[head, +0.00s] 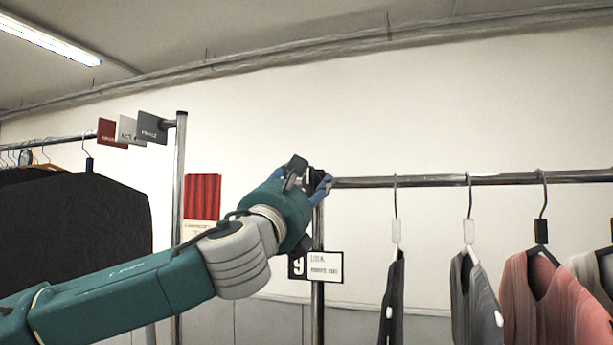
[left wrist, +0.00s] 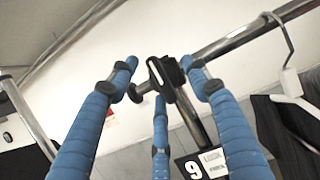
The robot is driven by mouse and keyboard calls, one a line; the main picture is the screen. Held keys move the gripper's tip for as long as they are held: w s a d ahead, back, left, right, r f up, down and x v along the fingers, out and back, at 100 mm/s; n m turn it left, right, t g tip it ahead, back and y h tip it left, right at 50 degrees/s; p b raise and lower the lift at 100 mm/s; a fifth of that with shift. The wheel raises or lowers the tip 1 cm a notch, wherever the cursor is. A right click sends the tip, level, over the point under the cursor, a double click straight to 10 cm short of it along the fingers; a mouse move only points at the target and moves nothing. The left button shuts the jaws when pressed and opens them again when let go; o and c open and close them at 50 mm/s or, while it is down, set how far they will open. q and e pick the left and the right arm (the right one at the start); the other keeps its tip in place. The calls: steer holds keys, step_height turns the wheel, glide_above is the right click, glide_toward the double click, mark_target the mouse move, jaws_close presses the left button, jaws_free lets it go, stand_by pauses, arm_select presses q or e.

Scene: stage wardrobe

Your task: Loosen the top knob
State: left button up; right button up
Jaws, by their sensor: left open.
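My left gripper (head: 311,181) is at the top of the right rack's upright post (head: 318,300), beside the dark corner joint (head: 318,174). In the left wrist view its blue fingers (left wrist: 158,78) are spread open around the black joint (left wrist: 172,78). My left gripper and wrist partly hide the joint in the head view. My right gripper is not in view.
The right rack's rail (head: 440,182) runs right from the joint and carries several hung garments. A number 9 sign (head: 318,266) hangs on the post below the gripper. The left rack holds dark garments (head: 75,235) and tags (head: 129,130).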

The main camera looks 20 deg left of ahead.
arm_select(q)
steer(key=shift+s, duration=0.1)
steer(key=shift+c, duration=0.7)
steer(key=c, duration=0.8)
steer(key=shift+c, duration=0.2)
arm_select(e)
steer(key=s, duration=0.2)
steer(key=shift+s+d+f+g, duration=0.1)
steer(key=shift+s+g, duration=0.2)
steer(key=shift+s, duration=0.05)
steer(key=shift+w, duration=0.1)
